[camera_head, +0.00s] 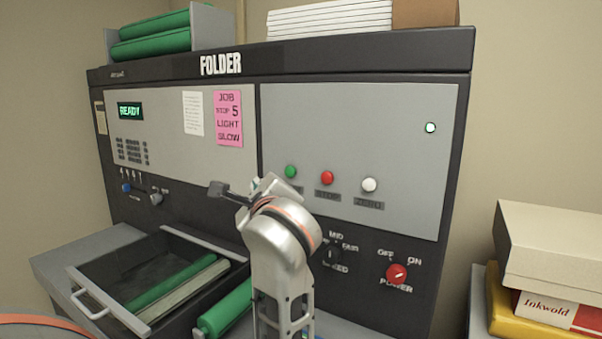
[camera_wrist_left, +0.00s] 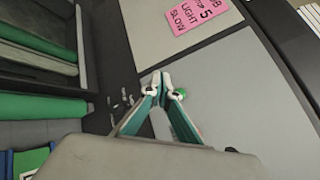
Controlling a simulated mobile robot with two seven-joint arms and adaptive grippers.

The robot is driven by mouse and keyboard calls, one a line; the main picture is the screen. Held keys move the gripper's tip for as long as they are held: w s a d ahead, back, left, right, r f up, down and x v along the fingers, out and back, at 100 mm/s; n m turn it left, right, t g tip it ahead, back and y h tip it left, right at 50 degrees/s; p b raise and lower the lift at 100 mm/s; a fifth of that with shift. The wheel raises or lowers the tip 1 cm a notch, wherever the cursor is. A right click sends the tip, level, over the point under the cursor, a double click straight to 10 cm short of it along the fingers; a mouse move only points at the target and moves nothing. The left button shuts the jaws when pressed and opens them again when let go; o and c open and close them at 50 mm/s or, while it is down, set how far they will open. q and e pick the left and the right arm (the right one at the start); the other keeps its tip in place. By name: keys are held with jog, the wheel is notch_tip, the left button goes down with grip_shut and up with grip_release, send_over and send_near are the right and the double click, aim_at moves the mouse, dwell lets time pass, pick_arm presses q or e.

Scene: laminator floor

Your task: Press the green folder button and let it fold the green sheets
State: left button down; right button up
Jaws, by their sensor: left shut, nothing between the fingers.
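The folder machine has a grey panel with a green button (camera_head: 291,171), left of a red button (camera_head: 327,177) and a white button (camera_head: 369,184). My left gripper (camera_head: 268,184) is in front of the panel, just left of and slightly below the green button. It is shut and empty. In the left wrist view its fingertips (camera_wrist_left: 161,84) come together, and the green button (camera_wrist_left: 181,93) shows close beside the right fingertip; I cannot tell whether they touch. My right gripper is not in view.
The display (camera_head: 130,110) reads READY. A small panel light (camera_head: 431,127) is lit. A pink note (camera_head: 228,118) hangs on the panel. A red power knob (camera_head: 397,274) is lower right. Green rolls (camera_head: 150,45) lie on top, boxes (camera_head: 550,245) at the right.

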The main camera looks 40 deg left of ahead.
aim_at(290, 171)
pick_arm(q)
jog(key=shift+s, duration=0.1)
jog(key=shift+w+a+b, duration=0.15)
jog(key=shift+w+b, duration=0.1)
jog(key=shift+w, duration=1.2)
jog(key=shift+w+a+b, duration=0.2)
jog(key=shift+w, duration=1.3)
jog(key=shift+w+a+b, duration=0.15)
jog(key=shift+w+b, duration=0.1)
jog(key=shift+w, duration=1.2)
jog(key=shift+w, duration=0.1)
jog(key=shift+w, duration=0.35)
